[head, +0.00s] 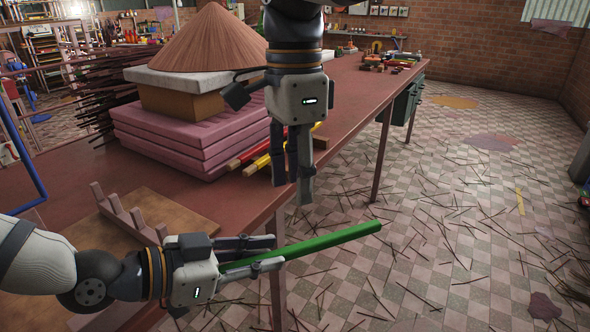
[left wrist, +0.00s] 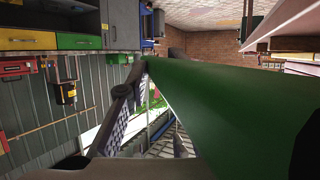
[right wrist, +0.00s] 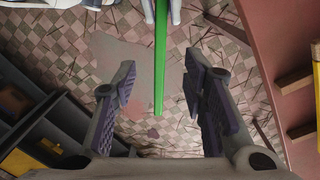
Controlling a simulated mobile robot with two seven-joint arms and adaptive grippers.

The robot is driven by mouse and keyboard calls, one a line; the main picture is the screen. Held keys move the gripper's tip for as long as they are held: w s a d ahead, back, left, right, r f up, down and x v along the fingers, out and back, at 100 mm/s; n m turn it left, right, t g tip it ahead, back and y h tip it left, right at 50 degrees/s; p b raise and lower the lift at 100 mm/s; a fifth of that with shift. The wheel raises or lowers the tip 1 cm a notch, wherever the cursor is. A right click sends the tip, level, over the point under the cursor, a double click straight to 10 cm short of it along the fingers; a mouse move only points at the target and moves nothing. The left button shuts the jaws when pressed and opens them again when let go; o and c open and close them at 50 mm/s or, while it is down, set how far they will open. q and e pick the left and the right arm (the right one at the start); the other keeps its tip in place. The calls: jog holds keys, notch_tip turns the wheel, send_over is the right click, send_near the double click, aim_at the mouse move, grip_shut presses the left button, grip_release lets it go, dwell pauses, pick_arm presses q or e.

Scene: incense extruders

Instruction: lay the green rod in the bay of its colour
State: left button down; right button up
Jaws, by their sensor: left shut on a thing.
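The green rod (head: 330,241) is held by my left gripper (head: 262,252) near one end. It juts out to the right, past the table edge and above the floor. It fills much of the left wrist view (left wrist: 230,115) and hangs into the top of the right wrist view (right wrist: 160,60). My right gripper (head: 292,190) points down above the rod, at the table's edge. Its fingers are apart and empty in the right wrist view (right wrist: 160,88). A wooden rack with upright posts (head: 122,212) stands on the table at left; I see no colour marks on it.
A red rod (head: 243,159) and a yellow rod (head: 262,160) lie by the pink slabs (head: 185,140), close behind my right gripper. Bundled dark sticks (head: 88,95) and a brown cone (head: 210,40) are farther back. The floor to the right has scattered sticks.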

aim_at(297, 244)
notch_tip(297, 244, down, 12)
jog(key=shift+d+r, duration=0.15)
jog(key=shift+r, duration=0.05)
grip_shut()
pick_arm(q)
jog(key=c, duration=1.3)
grip_release()
